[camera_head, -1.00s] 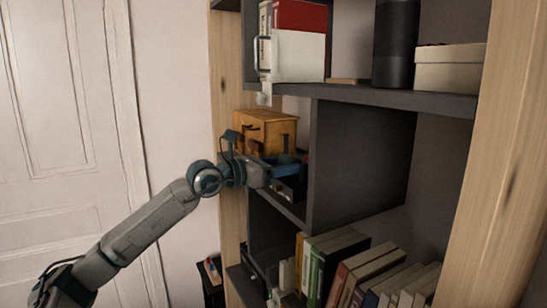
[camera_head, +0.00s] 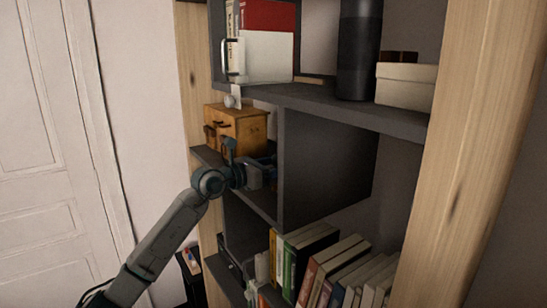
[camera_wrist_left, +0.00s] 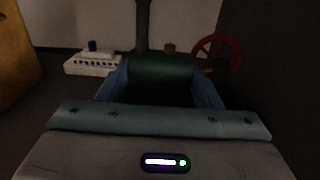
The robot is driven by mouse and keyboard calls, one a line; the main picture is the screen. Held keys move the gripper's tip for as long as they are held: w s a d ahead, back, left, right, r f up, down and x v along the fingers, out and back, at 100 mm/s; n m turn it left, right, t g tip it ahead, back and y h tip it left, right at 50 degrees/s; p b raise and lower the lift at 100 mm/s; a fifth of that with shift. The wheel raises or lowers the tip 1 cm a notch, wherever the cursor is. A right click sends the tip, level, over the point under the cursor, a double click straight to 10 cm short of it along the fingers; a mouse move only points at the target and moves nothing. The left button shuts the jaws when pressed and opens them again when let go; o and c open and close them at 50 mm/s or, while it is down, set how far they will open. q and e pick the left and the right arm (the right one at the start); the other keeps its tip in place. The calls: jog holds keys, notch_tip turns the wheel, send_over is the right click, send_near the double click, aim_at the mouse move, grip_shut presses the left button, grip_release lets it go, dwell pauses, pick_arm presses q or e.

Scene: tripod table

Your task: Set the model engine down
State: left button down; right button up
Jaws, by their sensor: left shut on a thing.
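My left gripper (camera_head: 264,172) reaches into the open middle compartment of the shelf unit. In the left wrist view its two blue fingers (camera_wrist_left: 162,74) are shut on the model engine (camera_wrist_left: 160,66), one on each side. The engine has a dark green boiler, a tall dark chimney, a brass-coloured knob and a red spoked wheel at the right. In the head view the engine is mostly hidden by my gripper and too dark to make out. Whether its base touches the shelf board (camera_head: 262,201) cannot be told. My right gripper is not in view.
A wooden drawer box (camera_head: 238,130) stands left of my gripper; it also shows in the wrist view (camera_wrist_left: 14,55). A white toy ship (camera_wrist_left: 95,63) is behind the engine at left. A dark upright panel (camera_head: 325,160) closes the right side. Books (camera_head: 310,262) stand below.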

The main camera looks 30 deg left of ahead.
pick_arm(q)
jog(key=shift+f+p, duration=0.45)
jog(key=shift+f, duration=0.35)
jog(key=shift+f, duration=0.2)
jog(key=shift+c, duration=2.1)
grip_release()
jog(key=shift+s, duration=0.2)
jog(key=shift+r, duration=0.1)
